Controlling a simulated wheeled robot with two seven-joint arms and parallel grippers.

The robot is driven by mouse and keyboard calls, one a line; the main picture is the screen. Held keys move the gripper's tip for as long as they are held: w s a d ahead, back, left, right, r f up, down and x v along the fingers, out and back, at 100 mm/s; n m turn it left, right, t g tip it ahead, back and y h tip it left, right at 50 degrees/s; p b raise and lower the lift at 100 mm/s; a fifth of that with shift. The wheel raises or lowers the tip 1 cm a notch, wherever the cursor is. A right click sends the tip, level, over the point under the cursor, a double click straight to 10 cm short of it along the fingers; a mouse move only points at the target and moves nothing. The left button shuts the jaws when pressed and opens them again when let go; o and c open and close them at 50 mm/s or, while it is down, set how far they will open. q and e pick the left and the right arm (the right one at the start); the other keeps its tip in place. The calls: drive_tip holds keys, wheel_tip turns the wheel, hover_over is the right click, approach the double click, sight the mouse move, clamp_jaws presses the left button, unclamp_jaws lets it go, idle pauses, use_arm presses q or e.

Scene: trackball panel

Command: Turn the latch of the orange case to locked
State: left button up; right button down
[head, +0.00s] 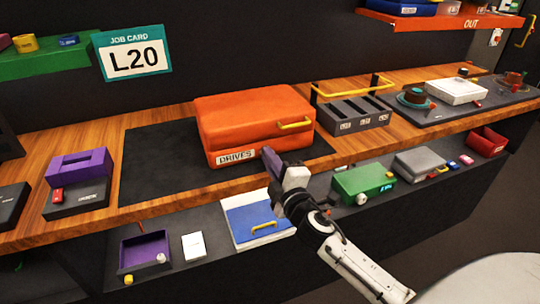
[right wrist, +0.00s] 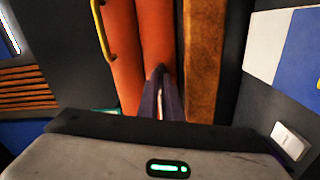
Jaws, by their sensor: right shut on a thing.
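The orange case (head: 245,112) lies closed on a dark mat on the wooden bench, with a "DRIVES" label on its front and a yellow handle (head: 295,125) on the lid. My right gripper (head: 268,155) is at the case's front, right of the label, shut on the latch. Its fingers hide the latch, so I cannot tell which way it is turned. In the right wrist view the dark fingers (right wrist: 160,76) are close together against the orange front (right wrist: 155,35), with a little pale and red between them. My left gripper is not in view.
A grey slotted rack (head: 355,115) with a yellow bar stands right of the case. On the lower shelf are a blue-and-white box (head: 258,215), a green box (head: 362,183) and a purple tray (head: 145,252). Dark mat (head: 150,165) lies bare left of the case.

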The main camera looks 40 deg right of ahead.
drive_tip(key=shift+n+p, duration=0.3)
drive_tip(key=shift+n, duration=1.2)
drive_tip(key=c, duration=1.9)
unclamp_jaws()
drive_tip(key=shift+c, duration=0.2)
drive_tip(key=shift+f, duration=0.1)
